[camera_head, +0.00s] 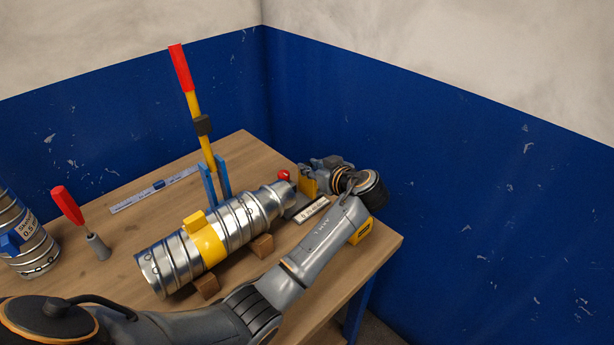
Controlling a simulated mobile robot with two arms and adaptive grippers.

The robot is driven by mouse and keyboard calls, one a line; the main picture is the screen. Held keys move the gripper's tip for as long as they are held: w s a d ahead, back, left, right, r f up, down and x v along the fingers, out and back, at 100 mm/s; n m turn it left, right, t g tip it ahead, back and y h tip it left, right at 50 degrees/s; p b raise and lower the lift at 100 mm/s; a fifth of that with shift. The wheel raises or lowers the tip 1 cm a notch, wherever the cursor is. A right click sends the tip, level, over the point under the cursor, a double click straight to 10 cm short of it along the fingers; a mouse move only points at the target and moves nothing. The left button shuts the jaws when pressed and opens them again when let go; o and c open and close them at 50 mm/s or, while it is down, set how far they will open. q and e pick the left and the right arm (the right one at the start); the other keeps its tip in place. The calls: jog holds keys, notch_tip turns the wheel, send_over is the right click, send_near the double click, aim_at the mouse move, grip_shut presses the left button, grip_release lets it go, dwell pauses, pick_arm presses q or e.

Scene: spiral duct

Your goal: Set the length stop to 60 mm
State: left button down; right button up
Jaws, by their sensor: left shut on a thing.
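A white ruler (130,202) with a blue slider (159,184) lies at the back left of the table. A short white scale plate (313,209) sits at the right, its figures too small to read. I cannot tell which of these bears the length stop. A red ball knob (284,175) is just left of my left gripper (312,170). The gripper is at the far right part of the table, beside a yellow block (307,184). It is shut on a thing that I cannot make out. My right gripper is not in view.
A metal spiral duct (255,217) with a yellow band lies on wooden blocks (261,246) left of my arm. A red-tipped yellow lever (192,100) stands behind it. A red-handled tool (68,205) and another duct (22,240) are at left. Blue walls close the back.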

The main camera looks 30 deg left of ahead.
pick_arm(q)
jog(key=shift+w+r, duration=0.1)
jog(key=shift+r, duration=0.05)
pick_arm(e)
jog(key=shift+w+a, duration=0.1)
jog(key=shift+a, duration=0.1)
pick_arm(q)
jog(key=c, duration=1.4)
grip_release()
jog(key=shift+o, duration=1.4)
jog(key=shift+w, duration=0.2)
jog(key=shift+s+d, duration=0.2)
jog(key=v, duration=1.1)
jog(key=shift+d, duration=0.2)
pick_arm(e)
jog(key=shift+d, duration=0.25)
pick_arm(q)
jog(key=shift+r, duration=0.1)
